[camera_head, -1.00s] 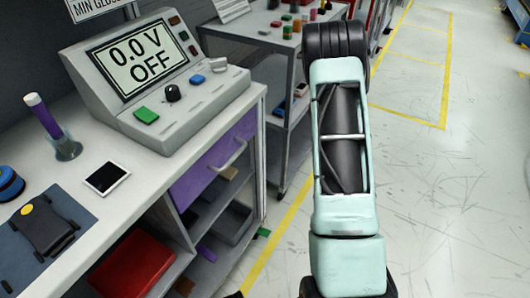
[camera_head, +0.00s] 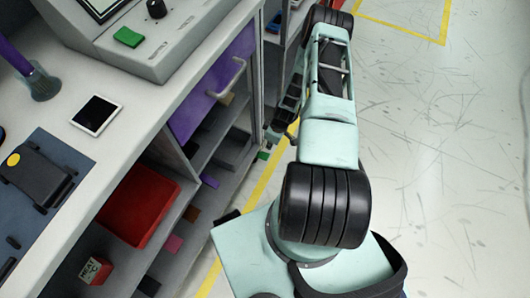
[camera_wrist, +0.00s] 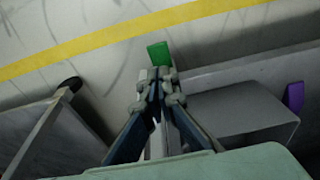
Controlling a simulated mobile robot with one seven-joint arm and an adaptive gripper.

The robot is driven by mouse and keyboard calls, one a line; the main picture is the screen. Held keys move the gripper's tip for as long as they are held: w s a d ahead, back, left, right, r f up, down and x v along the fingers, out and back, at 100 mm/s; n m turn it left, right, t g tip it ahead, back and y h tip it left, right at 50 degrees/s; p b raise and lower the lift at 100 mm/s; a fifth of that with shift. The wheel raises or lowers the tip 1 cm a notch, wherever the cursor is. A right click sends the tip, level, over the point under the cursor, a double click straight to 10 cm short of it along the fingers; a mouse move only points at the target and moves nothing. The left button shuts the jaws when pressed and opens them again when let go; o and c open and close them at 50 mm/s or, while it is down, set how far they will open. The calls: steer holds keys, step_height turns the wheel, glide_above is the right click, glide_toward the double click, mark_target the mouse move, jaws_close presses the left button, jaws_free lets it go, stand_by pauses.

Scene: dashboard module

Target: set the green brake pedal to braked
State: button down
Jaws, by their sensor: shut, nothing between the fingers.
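The green brake pedal (camera_head: 263,155) is a small flat green piece low at the far foot of the workbench, by the yellow floor line. In the wrist view the green pedal (camera_wrist: 158,52) shows just beyond my fingertips. My gripper (camera_wrist: 157,78) is shut and empty, its fingers pointing toward the pedal and partly in front of its near end. I cannot tell whether they touch. In the head view my gripper (camera_head: 273,137) is small and dark beside the bench corner, near and above the pedal. The pedal's exact tilt is unclear.
The workbench (camera_head: 144,108) holds a console (camera_head: 165,50) and a white tablet (camera_head: 96,115). Below are a purple drawer (camera_head: 215,90), a red bin (camera_head: 138,203) and a purple pedal-like piece (camera_head: 210,181). A cart stands behind the gripper. Open floor (camera_head: 440,150) lies right.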

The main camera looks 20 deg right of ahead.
mark_target(265, 156)
steer(key=f+b, duration=0.1)
steer(key=f, duration=0.2)
steer(key=w+f+b, duration=0.1)
steer(key=f, duration=0.2)
steer(key=a+f+b, duration=0.1)
steer(key=f, duration=0.3)
steer(key=shift+w, duration=0.25)
